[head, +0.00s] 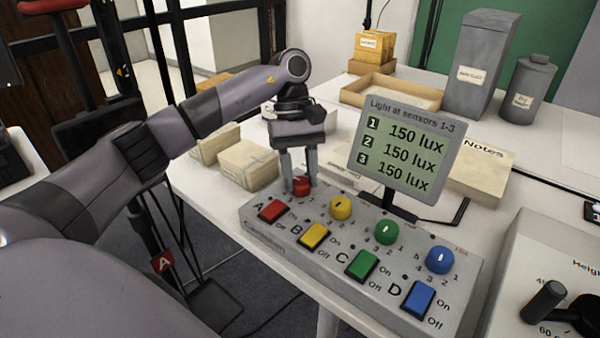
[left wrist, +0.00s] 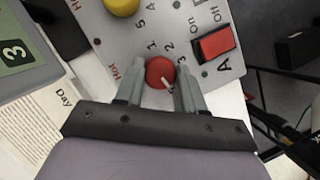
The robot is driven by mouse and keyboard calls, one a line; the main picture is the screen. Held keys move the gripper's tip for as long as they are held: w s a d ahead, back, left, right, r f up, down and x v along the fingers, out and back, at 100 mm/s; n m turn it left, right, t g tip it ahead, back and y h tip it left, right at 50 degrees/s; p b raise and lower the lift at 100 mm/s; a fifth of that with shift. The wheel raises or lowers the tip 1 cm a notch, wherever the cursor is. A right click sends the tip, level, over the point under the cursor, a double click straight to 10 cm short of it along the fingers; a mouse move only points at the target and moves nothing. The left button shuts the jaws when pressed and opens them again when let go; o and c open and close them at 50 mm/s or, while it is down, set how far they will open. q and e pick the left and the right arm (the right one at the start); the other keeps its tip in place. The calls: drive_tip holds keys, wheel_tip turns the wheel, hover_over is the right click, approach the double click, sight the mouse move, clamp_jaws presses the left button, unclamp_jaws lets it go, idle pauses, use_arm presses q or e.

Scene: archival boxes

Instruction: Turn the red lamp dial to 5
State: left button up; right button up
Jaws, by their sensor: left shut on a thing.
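The red lamp dial (head: 301,185) is at the left end of the grey control panel (head: 262,236), behind the red switch (head: 272,211) marked A. The fingers also show in the left wrist view (left wrist: 160,84). My right gripper is not in view.
Yellow (head: 341,207), green (head: 387,231) and blue (head: 439,260) dials stand along the panel, each with a switch in front. A display (head: 407,150) behind reads 150 lux for sensors 1 to 3. Cardboard boxes (head: 248,165) lie left of the gripper.

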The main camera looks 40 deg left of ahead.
use_arm(q)
drive_tip(key=o, duration=1)
drive_tip(key=shift+r, duration=0.1)
drive_tip(key=p+v, duration=0.1)
drive_tip(key=v, duration=0.6)
drive_tip(key=shift+p, duration=0.3)
drive_tip(key=shift+r, duration=0.1)
